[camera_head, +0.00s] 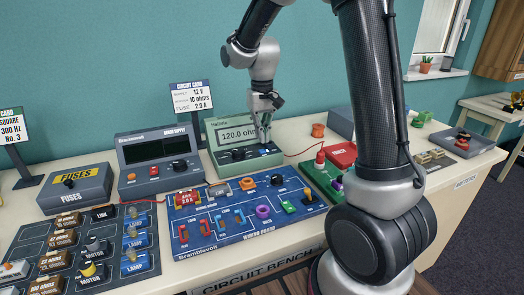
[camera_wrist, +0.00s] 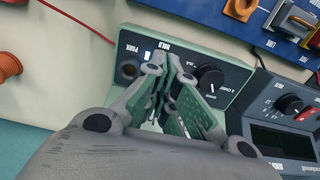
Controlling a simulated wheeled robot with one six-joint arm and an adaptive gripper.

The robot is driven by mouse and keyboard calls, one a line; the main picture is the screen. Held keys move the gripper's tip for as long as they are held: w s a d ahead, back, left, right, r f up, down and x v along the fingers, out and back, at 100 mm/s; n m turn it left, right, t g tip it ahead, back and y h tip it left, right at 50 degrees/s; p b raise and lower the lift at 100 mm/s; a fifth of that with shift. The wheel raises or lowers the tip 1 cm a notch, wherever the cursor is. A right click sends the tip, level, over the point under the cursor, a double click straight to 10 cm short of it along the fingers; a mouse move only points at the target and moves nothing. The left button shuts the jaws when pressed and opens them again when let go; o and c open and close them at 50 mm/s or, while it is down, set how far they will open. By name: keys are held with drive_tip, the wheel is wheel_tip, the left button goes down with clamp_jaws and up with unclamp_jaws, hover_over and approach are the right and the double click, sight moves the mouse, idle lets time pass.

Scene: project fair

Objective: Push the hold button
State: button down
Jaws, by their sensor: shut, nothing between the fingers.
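The green multimeter (camera_head: 212,130) stands at the back of the bench. Its screen (camera_head: 238,134) reads 120.0 ohms. In the wrist view its dark front panel (camera_wrist: 228,82) carries the labels HOLD (camera_wrist: 164,45) and PEAK (camera_wrist: 131,49), a dark round socket (camera_wrist: 129,70) and a dial (camera_wrist: 209,78). My gripper (camera_head: 264,140) is shut and empty, pointing down at the right part of the panel. In the wrist view my fingertips (camera_wrist: 170,62) are right beside the HOLD label and cover what lies there, so the hold button is hidden. I cannot tell whether they touch the panel.
A bench supply (camera_head: 158,153) stands left of the meter, with a fuses box (camera_head: 75,190) farther left. The blue wiring board (camera_head: 240,228) lies in front. A red lead (camera_head: 300,153) runs right, near a green board (camera_head: 318,178) and an orange spool (camera_head: 318,130).

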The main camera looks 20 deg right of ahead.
sight(262, 150)
drive_tip(key=shift+r, duration=3)
drive_tip(key=s+d+r+t, duration=0.1)
drive_tip(key=s+d+r, duration=0.1)
drive_tip(key=s, duration=0.6)
drive_tip(key=s+d+r+t, duration=0.2)
drive_tip(key=s, duration=0.7)
drive_tip(key=s+d+r+t, duration=0.1)
drive_tip(key=s+d+r, duration=0.1)
drive_tip(key=s, duration=0.7)
drive_tip(key=shift+d, duration=0.5)
drive_tip(key=shift+s, duration=0.1)
